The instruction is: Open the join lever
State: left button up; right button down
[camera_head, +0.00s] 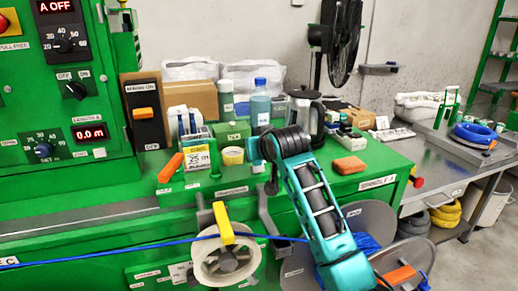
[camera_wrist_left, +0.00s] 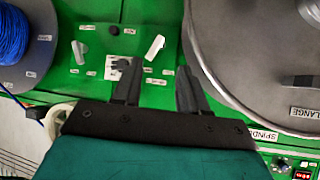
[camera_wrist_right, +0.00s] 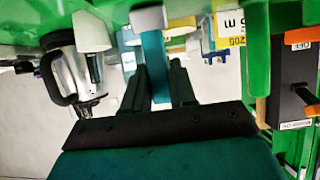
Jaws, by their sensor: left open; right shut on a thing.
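No readable label marks the join lever. An orange lever (camera_head: 170,167) tilts beside the yellow sign (camera_head: 197,158) in the head view. A yellow lever (camera_head: 222,223) stands over the white reel at the front. Two pale levers (camera_wrist_left: 79,51) (camera_wrist_left: 154,47) sit on the green panel in the left wrist view. My right gripper (camera_wrist_right: 157,68) is shut on a narrow teal bar (camera_wrist_right: 156,52) with a pale end; its fingers hide part of it. My left gripper (camera_wrist_left: 155,72) is open and empty before the panel, and is out of the head view.
A blue bottle (camera_head: 260,103), a kettle (camera_head: 307,113) and boxes stand on the bench behind my right arm. An orange block (camera_head: 348,165) lies to its right. A blue cable (camera_head: 130,247) crosses the front. A large grey flange (camera_wrist_left: 255,45) stands beside my left gripper.

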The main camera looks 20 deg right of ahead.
jog(key=shift+w+g, duration=0.6)
jog(key=shift+g, duration=0.5)
pick_arm(q)
jog(key=shift+w, duration=0.3)
pick_arm(e)
jog(key=shift+w+f+g, duration=0.2)
jog(key=shift+w+g, duration=0.25)
jog(key=shift+g, duration=0.45)
jog(key=c, duration=1)
grip_release()
pick_arm(q)
jog(key=shift+s, duration=0.1)
pick_arm(e)
jog(key=v, duration=1.3)
jog(key=shift+w, duration=0.1)
